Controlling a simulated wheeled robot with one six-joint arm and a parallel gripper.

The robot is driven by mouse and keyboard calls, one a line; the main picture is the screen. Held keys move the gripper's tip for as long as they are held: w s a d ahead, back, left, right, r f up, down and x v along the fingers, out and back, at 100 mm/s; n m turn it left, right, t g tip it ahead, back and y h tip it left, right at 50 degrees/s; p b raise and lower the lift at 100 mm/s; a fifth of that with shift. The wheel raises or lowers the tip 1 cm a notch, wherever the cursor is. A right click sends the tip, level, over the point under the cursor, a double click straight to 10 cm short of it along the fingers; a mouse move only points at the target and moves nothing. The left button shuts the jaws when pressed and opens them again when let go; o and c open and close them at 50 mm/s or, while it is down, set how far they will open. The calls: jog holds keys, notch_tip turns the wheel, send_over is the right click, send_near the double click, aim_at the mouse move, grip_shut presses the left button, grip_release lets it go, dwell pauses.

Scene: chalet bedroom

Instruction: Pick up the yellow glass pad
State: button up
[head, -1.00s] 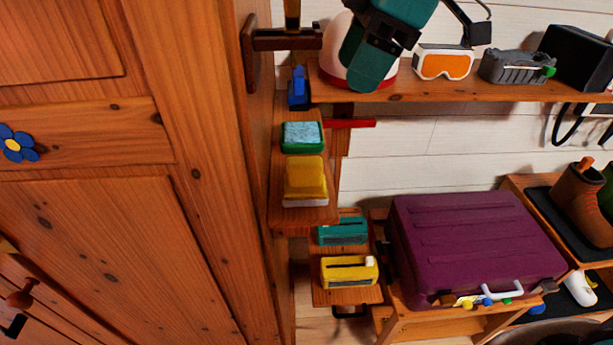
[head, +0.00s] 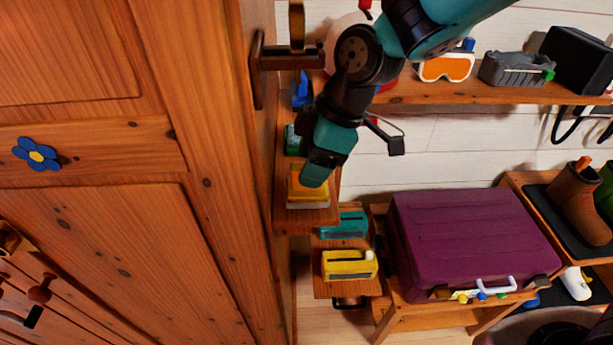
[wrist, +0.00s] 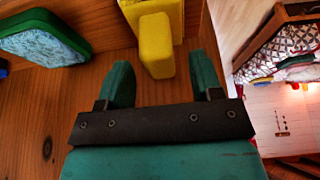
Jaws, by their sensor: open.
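The yellow glass pad (head: 296,197) lies on a small wooden shelf beside the wardrobe, with a pale layer at its lower edge. My gripper (head: 317,172) is over it in the head view and hides part of it. In the wrist view, the yellow pad (wrist: 156,46) has a raised narrow grip that points towards my gripper (wrist: 162,78). The two teal fingers are open, one on each side of the grip's near end, with gaps on both sides. Nothing is held.
A green pad with a light-blue face (wrist: 45,40) lies left of the yellow one. The wardrobe (head: 225,200) rises close on the left. Teal (head: 345,226) and yellow (head: 349,266) slotted boxes sit on a lower shelf. A purple suitcase (head: 470,240) stands to the right.

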jog(key=shift+x, duration=0.95)
jog(key=shift+c, duration=0.4)
jog(key=shift+r, duration=0.1)
jog(key=c, duration=1)
jog(key=shift+r, duration=0.1)
